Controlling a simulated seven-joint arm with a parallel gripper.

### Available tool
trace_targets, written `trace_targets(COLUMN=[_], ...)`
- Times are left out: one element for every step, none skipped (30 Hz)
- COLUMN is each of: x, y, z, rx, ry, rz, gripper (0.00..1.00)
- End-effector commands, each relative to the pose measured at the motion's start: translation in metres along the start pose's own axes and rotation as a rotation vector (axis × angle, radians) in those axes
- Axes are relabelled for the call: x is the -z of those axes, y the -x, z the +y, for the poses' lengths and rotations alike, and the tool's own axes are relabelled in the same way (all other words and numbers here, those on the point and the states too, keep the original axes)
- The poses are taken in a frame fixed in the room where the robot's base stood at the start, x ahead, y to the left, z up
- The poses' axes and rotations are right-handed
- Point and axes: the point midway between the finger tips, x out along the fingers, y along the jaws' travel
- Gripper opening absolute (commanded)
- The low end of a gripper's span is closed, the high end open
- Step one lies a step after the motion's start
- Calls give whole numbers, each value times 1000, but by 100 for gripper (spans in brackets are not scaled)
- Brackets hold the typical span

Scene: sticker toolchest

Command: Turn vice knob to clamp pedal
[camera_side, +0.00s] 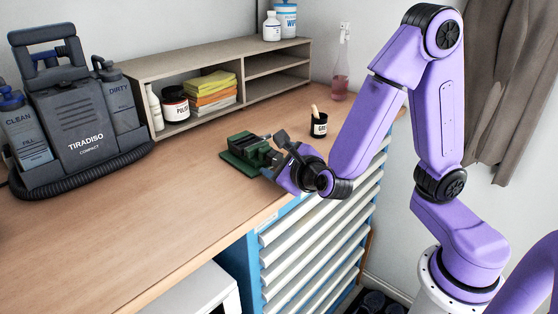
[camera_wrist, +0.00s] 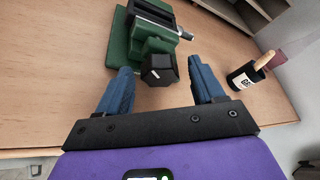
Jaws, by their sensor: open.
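A green vice (camera_side: 245,152) stands on the wooden workbench near its front edge. In the wrist view the vice (camera_wrist: 146,38) is ahead of my gripper, and its black six-sided knob (camera_wrist: 160,70) faces me. My gripper (camera_wrist: 159,68) is open. Its two blue fingers are spread, one on each side of the knob, with a visible gap on both sides. In the side view my gripper (camera_side: 283,152) is low at the vice's right end and hides the knob. I cannot clearly make out a pedal in the vice jaws.
A black pot (camera_side: 319,125) with a wooden-handled brush stands right of the vice. A wooden shelf (camera_side: 130,70) runs along the back. A grey cleaning machine (camera_side: 85,125) stands at the left. The bench (camera_side: 150,225) is clear in front. Drawers (camera_side: 320,225) lie below its edge.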

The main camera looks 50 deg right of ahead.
Motion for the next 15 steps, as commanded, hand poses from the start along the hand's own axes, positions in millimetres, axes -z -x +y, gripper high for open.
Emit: trace_targets(x=[0,0,0,0,0,0,0,0,0,0,0,0,0,0,0], y=[0,0,0,0,0,0,0,0,0,0,0,0,0,0,0], z=[0,0,0,0,0,0,0,0,0,0,0,0,0,0,0], rx=[0,0,0,0,0,0,0,0,0,0,0,-1,-1,-3,-5], ry=[0,0,0,0,0,0,0,0,0,0,0,-2,-4,-7,-12], rz=[0,0,0,0,0,0,0,0,0,0,0,0,0,0,0], gripper=[68,68,61,51,42,29,19,11,11,11,11,11,11,11,12])
